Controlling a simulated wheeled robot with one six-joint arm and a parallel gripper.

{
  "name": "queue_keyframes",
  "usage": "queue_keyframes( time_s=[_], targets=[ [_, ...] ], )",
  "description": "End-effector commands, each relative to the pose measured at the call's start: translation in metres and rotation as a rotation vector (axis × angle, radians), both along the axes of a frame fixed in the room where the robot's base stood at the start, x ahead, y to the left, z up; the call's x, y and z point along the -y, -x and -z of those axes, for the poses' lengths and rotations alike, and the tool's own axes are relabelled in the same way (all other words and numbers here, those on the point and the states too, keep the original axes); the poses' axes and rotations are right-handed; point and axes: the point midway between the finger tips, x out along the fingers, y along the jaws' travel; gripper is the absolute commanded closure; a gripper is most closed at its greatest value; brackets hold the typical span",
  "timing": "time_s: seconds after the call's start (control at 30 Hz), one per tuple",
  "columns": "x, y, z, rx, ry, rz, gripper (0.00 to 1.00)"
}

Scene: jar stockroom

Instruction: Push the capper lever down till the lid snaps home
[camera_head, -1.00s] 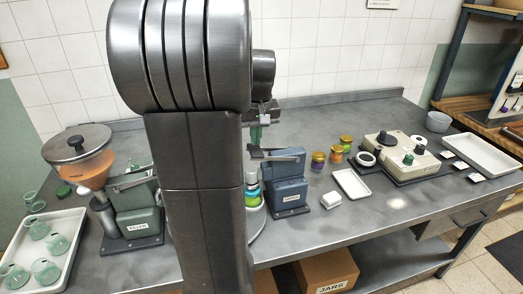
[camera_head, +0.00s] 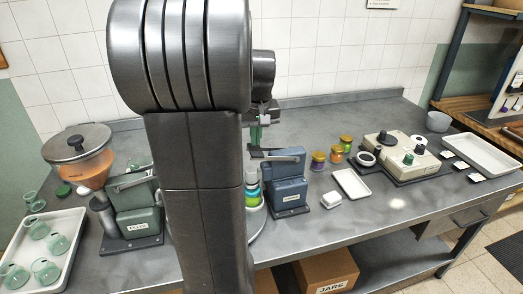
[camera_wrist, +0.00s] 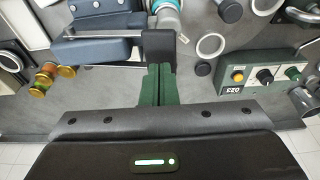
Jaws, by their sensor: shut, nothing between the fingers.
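The blue capper (camera_head: 288,183) stands on the bench just right of my arm in the head view. Its lever (camera_head: 283,153) lies roughly level, with its dark end block toward the left. In the wrist view the lever's bar (camera_wrist: 100,36) runs to a black end block (camera_wrist: 158,44). My gripper (camera_head: 257,134) has green fingers, shut and empty. They are just above the block in the head view and overlap its edge in the wrist view (camera_wrist: 160,72); I cannot tell whether they touch. A jar stack (camera_head: 252,192) beside the capper is partly hidden by my arm.
Left are a green filler (camera_head: 137,210), a hopper (camera_head: 84,165) and a tray of glass jars (camera_head: 72,247). Right are filled jars (camera_head: 318,161), a small white tray (camera_head: 352,184) and a cream machine (camera_head: 400,157). The front bench right of the capper is mostly clear.

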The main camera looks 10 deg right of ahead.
Motion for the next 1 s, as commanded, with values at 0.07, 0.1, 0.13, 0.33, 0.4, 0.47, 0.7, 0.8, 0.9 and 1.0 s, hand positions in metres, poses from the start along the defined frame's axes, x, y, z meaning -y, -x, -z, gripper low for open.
queue_keyframes(
  time_s=[0.07, 0.1, 0.13, 0.33, 0.4, 0.47, 0.7, 0.8, 0.9, 1.0],
  targets=[
    [0.0, 0.0, 0.004, -0.001, 0.0, 0.0, 1.0],
    [0.0, 0.0, 0.006, -0.001, 0.0, 0.0, 1.0],
    [0.0, 0.0, 0.007, -0.001, 0.0, 0.0, 1.0],
    [0.0, 0.0, 0.015, -0.001, 0.0, 0.0, 1.0],
    [0.0, 0.0, 0.014, 0.0, 0.0, 0.0, 1.0],
    [0.0, 0.0, 0.014, 0.0, 0.0, 0.0, 1.0],
    [-0.001, 0.0, 0.021, -0.001, 0.0, 0.0, 1.0],
    [-0.001, 0.0, 0.025, -0.001, 0.0, 0.0, 1.0],
    [-0.001, 0.0, 0.028, -0.001, 0.0, 0.0, 1.0],
    [-0.002, 0.0, 0.032, -0.001, 0.0, 0.0, 1.0]
  ],
)
